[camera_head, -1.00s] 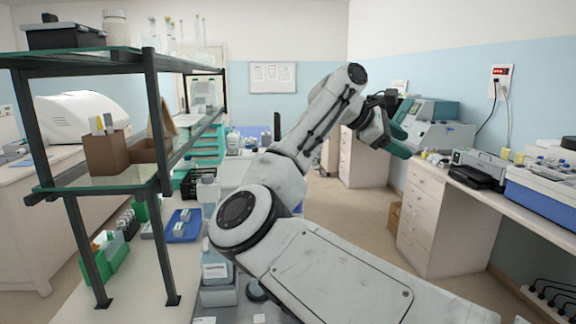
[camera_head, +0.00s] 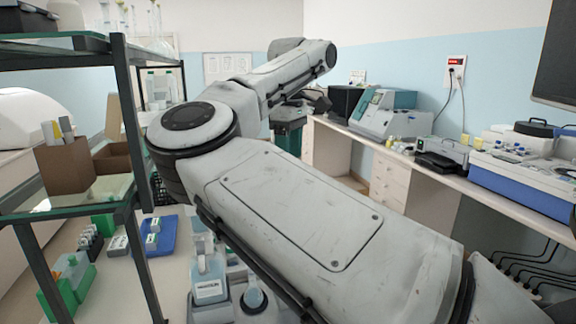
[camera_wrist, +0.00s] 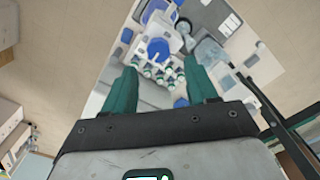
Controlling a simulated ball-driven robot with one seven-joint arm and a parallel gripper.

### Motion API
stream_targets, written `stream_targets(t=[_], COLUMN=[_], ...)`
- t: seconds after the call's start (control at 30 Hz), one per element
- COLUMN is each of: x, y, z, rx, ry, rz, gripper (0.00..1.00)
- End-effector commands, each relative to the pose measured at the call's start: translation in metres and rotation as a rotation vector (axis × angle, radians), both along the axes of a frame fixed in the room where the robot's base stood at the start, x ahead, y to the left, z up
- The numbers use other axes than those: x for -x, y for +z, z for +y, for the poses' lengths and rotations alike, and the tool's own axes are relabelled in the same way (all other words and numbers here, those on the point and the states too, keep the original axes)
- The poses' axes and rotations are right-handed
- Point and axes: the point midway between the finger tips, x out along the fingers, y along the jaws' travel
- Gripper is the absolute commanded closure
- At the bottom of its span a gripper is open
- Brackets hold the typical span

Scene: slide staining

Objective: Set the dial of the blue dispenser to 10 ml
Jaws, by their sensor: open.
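My gripper (camera_wrist: 161,68) is open and empty in the wrist view, its two green fingers apart above a bench some way below. In the head view, my gripper (camera_head: 288,128) shows only in part behind my arm, at mid-height. I cannot pick out the blue dispenser or its dial with certainty. A round blue item (camera_wrist: 158,48) shows small between the fingers in the wrist view, with several small capped bottles (camera_wrist: 162,72) beside it. In the head view, a labelled bottle (camera_head: 209,287) and a pale blue bottle (camera_head: 253,298) stand at the bottom, partly behind my arm.
A glass shelf rack (camera_head: 70,190) with dark posts stands at the left, close to my arm. A blue tray (camera_head: 160,236) lies on the bench below it. At the right, a long counter holds a grey machine (camera_head: 385,115) and a blue-white instrument (camera_head: 520,185). Floor shows between.

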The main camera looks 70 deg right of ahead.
Motion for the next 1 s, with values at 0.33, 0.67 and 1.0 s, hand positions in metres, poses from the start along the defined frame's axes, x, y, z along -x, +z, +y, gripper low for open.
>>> stream_targets(t=[0.33,0.67,1.0], x=[0.001,0.001,0.001], y=[-0.039,-0.043,-0.042], z=[0.0,0.0,0.0], rx=[0.001,0.002,0.002], ry=[0.0,0.0,0.0], rz=[0.002,0.002,0.002], gripper=[0.43,0.43,0.75])
